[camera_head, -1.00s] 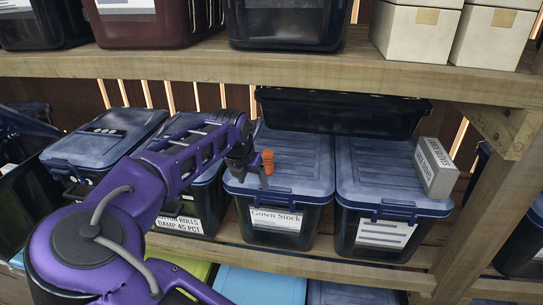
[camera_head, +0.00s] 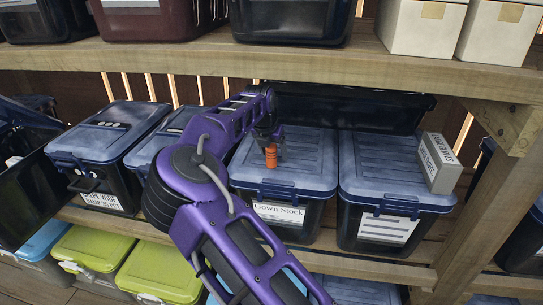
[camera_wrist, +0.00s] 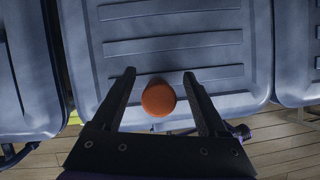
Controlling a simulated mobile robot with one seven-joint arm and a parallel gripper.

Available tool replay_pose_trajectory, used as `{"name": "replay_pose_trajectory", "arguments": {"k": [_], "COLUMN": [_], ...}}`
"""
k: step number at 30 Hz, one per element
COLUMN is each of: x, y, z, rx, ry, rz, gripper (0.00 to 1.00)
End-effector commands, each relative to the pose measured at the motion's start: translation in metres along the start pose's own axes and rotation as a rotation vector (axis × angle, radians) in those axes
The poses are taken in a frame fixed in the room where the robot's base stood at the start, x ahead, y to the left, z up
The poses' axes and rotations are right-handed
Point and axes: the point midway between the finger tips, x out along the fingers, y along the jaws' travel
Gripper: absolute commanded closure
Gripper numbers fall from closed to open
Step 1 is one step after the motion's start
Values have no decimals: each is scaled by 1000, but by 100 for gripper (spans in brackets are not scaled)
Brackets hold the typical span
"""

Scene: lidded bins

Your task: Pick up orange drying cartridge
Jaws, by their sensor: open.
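The orange drying cartridge (camera_head: 271,156) stands upright on the blue lid of the bin labelled "Gown Stock" (camera_head: 278,213), near the lid's front edge. In the wrist view the cartridge (camera_wrist: 158,99) shows from above as a round orange top. My gripper (camera_wrist: 159,74) is open, with one finger on each side of the cartridge and a gap to both fingers. In the head view my gripper (camera_head: 272,136) is small and dark, just above and behind the cartridge, and its fingertips are hard to make out.
A wooden shelf board (camera_head: 300,72) runs above my forearm. A black open crate or lid (camera_head: 345,105) stands behind the bins. Lime-lidded bins (camera_head: 160,272) sit below.

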Motion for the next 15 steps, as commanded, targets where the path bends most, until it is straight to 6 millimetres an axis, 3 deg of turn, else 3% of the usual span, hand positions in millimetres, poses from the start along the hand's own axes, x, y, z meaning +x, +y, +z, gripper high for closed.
{"name": "replay_pose_trajectory", "arguments": {"k": [10,15], "x": [9,9], "y": [1,1], "z": [-2,-2], "rx": [-1,-1], "ry": [2,2], "rz": [1,1], "gripper": [26,56]}}
